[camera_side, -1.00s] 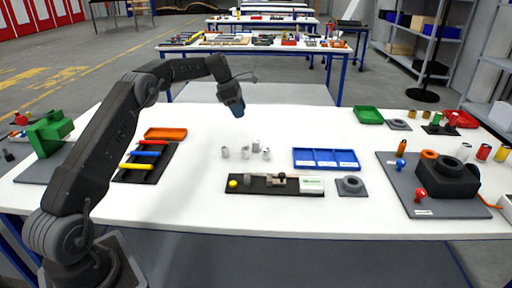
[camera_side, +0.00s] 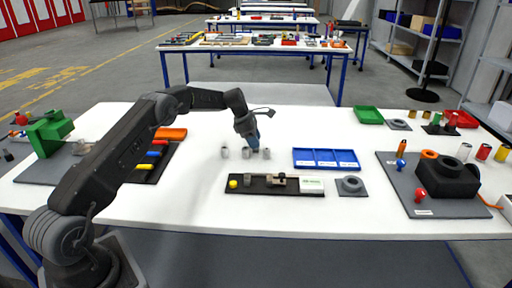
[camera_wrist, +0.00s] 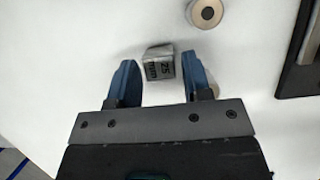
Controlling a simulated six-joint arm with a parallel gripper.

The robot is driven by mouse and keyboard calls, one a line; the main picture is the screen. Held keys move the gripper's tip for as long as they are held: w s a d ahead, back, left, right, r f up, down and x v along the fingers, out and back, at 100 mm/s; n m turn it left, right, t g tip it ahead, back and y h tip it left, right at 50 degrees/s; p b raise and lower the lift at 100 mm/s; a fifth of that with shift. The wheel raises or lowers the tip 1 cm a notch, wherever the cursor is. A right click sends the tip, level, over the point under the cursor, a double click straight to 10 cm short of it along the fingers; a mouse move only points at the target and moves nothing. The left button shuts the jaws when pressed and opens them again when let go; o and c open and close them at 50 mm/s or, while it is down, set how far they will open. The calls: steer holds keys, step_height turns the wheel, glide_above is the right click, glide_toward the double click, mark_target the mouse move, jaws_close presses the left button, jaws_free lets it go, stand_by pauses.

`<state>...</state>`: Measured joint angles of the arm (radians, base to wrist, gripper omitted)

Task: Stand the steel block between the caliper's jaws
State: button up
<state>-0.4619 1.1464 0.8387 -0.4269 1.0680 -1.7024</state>
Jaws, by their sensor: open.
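The steel block (camera_wrist: 160,66) is a small grey block marked "25 mm". In the wrist view it lies between the tips of my gripper's two blue fingers, with a gap on each side. My gripper (camera_wrist: 159,62) is open and points down at the table. In the side view my gripper (camera_side: 254,145) is low among the small grey pieces and hides the block there. The caliper (camera_side: 276,181) lies on a black board in front of these pieces. The space between its jaws is too small to make out clearly.
Grey pieces stand close by, at left (camera_side: 224,152), front (camera_side: 246,153) and right (camera_side: 266,154). A ring-topped cylinder (camera_wrist: 206,12) lies beyond the block. A blue tray (camera_side: 326,167) is at right. The table left of the caliper board is clear.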

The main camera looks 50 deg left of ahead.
steer(key=shift+w+d+f, duration=0.1)
steer(key=shift+w+f, duration=0.05)
steer(key=shift+f, duration=0.2)
steer(key=shift+r, duration=0.1)
jaws_close()
